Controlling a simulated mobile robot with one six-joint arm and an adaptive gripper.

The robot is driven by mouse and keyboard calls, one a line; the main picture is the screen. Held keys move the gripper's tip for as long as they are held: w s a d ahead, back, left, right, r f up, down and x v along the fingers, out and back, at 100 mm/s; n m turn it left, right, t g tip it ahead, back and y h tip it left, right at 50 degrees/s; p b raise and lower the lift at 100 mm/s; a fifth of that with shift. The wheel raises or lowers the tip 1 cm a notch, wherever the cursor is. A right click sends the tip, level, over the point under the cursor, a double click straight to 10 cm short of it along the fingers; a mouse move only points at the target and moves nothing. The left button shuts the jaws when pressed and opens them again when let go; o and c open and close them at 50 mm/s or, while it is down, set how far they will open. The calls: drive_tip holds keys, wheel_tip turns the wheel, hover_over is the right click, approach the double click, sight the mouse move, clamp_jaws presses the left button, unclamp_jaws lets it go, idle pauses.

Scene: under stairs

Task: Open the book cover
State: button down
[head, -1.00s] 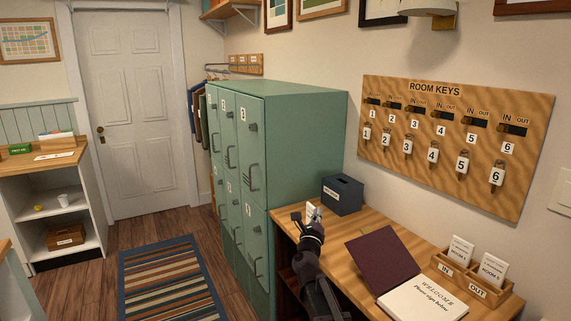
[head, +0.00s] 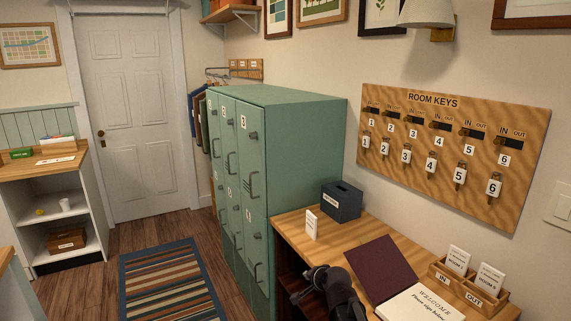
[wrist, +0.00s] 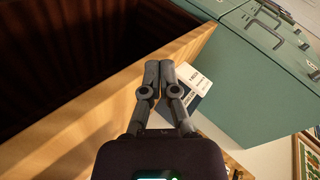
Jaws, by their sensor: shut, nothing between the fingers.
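The book lies on the wooden desk (head: 292,222) with its dark maroon cover (head: 382,266) swung open to the left. Its white page (head: 422,305), lettered with a welcome and a line to sign below, faces up at the bottom edge of the head view. My gripper (head: 297,290) is at the desk's front edge, left of the open cover and apart from it. In the wrist view my gripper (wrist: 166,66) has its two fingers together and empty, over the desk's wooden edge. The book does not show in the wrist view.
A small white card (head: 311,224) stands on the desk near a dark blue slotted box (head: 342,200). In and out card holders (head: 455,278) stand right of the book. Green lockers (head: 270,150) rise left of the desk. A key board (head: 450,150) hangs above.

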drive_tip(key=s+d+f+n+g+h, duration=0.1)
drive_tip(key=s+d+n+g, duration=0.2)
drive_tip(key=s, duration=0.3)
drive_tip(key=s+d+f+n+g+h+p, duration=0.1)
drive_tip(key=s+d+f+n+g, duration=0.1)
drive_tip(key=s, duration=0.5)
drive_tip(key=s+d+f+n+g+h+p, duration=0.1)
drive_tip(key=s+d+f+n+g+h, duration=0.1)
drive_tip(key=s+d+g, duration=0.3)
drive_tip(key=shift+s+n, duration=0.65)
drive_tip(key=shift+n, duration=0.15)
